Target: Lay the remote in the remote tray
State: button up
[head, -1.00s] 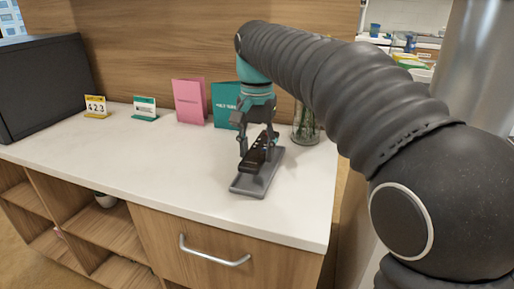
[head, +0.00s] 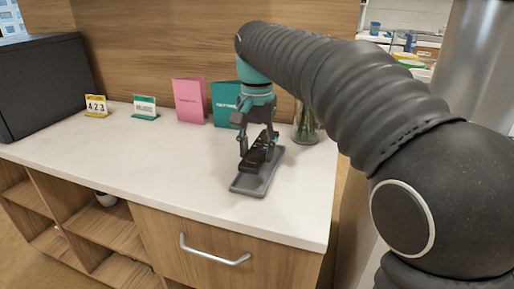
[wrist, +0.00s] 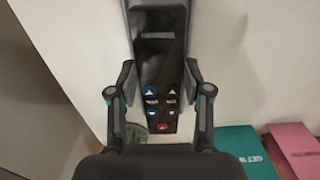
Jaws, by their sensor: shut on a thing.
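The remote (head: 258,152) is a dark slab held between the fingers of my gripper (head: 258,146). In the wrist view the remote (wrist: 160,60) shows its blue and red buttons, with my gripper's fingers (wrist: 160,93) shut on its two sides. The remote tray (head: 249,188) is a shallow grey tray on the white counter. The remote is over the tray and lined up roughly along its length. Whether its underside touches the tray floor cannot be told.
A pink card (head: 190,100) and a teal card (head: 224,104) stand behind the tray. A glass vase with stems (head: 306,124) stands close at its right. Small signs (head: 96,106) and a black screen (head: 40,85) are at left. The counter (head: 150,160) left of the tray is clear.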

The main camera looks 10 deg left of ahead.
jog(key=shift+f+b, duration=0.95)
jog(key=shift+f, duration=0.9)
jog(key=o, duration=1.3)
